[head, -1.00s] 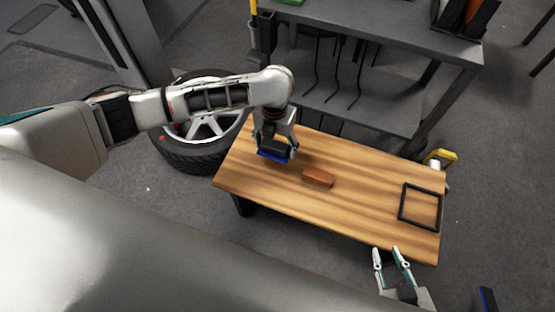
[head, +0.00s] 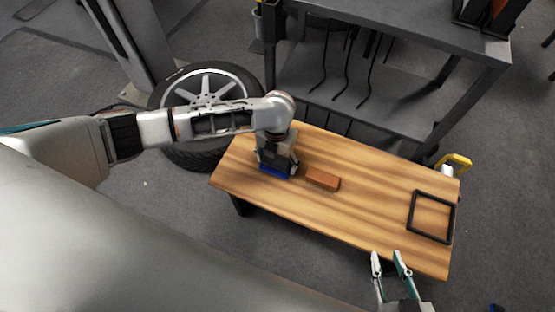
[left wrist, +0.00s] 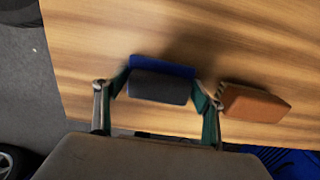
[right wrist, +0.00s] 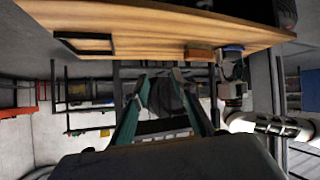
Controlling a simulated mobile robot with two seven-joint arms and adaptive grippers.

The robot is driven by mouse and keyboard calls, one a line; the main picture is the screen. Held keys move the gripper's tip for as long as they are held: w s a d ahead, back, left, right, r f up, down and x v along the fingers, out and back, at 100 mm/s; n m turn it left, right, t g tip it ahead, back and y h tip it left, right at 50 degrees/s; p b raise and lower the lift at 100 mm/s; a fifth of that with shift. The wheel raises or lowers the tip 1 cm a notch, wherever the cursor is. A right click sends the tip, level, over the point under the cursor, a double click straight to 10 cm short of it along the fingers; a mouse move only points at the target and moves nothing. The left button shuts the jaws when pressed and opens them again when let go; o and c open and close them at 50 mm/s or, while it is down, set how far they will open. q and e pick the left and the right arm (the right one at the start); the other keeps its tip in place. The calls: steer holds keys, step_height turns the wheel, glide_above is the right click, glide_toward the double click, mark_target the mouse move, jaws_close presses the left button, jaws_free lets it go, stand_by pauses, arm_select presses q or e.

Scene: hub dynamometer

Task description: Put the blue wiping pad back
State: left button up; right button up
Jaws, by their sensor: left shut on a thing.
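The blue wiping pad (head: 275,172) has a dark grey top block and is held by my left gripper (head: 279,165) over the left part of the wooden table. In the left wrist view the pad (left wrist: 161,67) lies between the two fingers, which are shut on its grey block (left wrist: 158,88). It is low over the wood; I cannot tell whether it touches. A black square frame (head: 411,212) lies flat and empty at the table's right end. My right gripper (head: 387,264) is open and empty beside the table's front edge.
An orange-brown block (head: 322,179) sits on the table (head: 370,205), just right of the pad. A grey shelf unit (head: 400,105) stands behind the table. The wood between block and frame is clear.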

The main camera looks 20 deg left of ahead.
arm_select(q)
steer(key=shift+f, duration=0.1)
steer(key=o, duration=0.9)
steer(key=shift+f, duration=0.1)
steer(key=shift+o, duration=1.3)
arm_select(e)
steer(key=shift+s+d+f, duration=0.15)
steer(key=shift+s+f, duration=0.1)
steer(key=shift+f, duration=0.15)
